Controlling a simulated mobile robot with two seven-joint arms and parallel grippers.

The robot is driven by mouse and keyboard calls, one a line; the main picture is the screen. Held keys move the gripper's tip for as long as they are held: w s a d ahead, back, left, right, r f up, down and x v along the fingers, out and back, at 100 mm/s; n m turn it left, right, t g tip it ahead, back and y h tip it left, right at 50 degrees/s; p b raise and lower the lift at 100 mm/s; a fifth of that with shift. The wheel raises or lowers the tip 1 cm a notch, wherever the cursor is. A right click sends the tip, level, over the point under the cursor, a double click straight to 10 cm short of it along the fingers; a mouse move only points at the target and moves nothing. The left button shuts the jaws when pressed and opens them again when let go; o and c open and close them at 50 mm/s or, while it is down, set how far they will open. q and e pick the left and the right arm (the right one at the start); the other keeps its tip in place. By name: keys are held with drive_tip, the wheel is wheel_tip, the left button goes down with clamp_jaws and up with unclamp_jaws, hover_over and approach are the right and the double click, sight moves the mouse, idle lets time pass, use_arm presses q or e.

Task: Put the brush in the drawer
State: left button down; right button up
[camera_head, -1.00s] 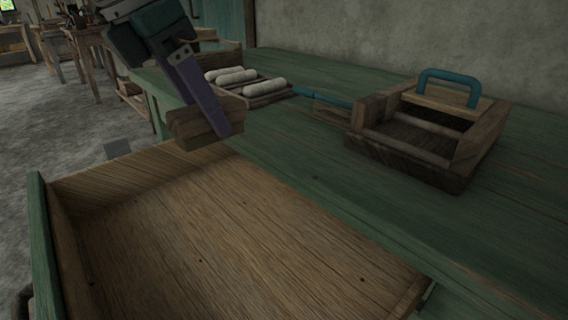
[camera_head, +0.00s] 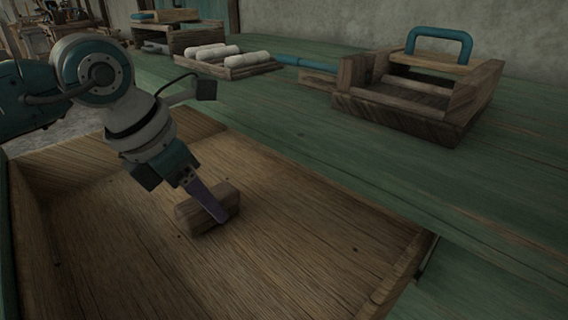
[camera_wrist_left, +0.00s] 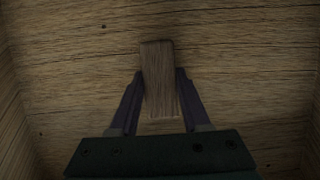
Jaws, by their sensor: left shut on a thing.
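The brush (camera_head: 208,207) shows as a brown wooden block; no bristles are visible. My left gripper (camera_head: 222,214) comes in from the left, points down and is shut on it. The brush is inside the open drawer (camera_head: 290,265), at or just above its floor; I cannot tell if it touches. In the left wrist view the brush (camera_wrist_left: 160,75) is between the two purple fingers (camera_wrist_left: 158,85), with the drawer floor (camera_wrist_left: 240,60) behind it. My right gripper is not in view.
The green table (camera_head: 400,175) lies behind the drawer. On it are a wooden box with a blue handle (camera_head: 440,42), a tray of several pale rolls (camera_head: 248,61) and a blue-handled tool (camera_head: 301,63). The drawer floor right of the brush is clear.

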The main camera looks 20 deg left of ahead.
use_arm(q)
drive_tip(key=shift+f, duration=0.4)
drive_tip(key=shift+c, duration=1.8)
unclamp_jaws()
drive_tip(key=shift+r+p, duration=0.3)
drive_tip(key=shift+r, duration=0.1)
drive_tip(key=p+v, duration=0.4)
drive_tip(key=v, duration=0.7)
drive_tip(key=shift+r, duration=0.25)
drive_tip(key=shift+s, duration=0.15)
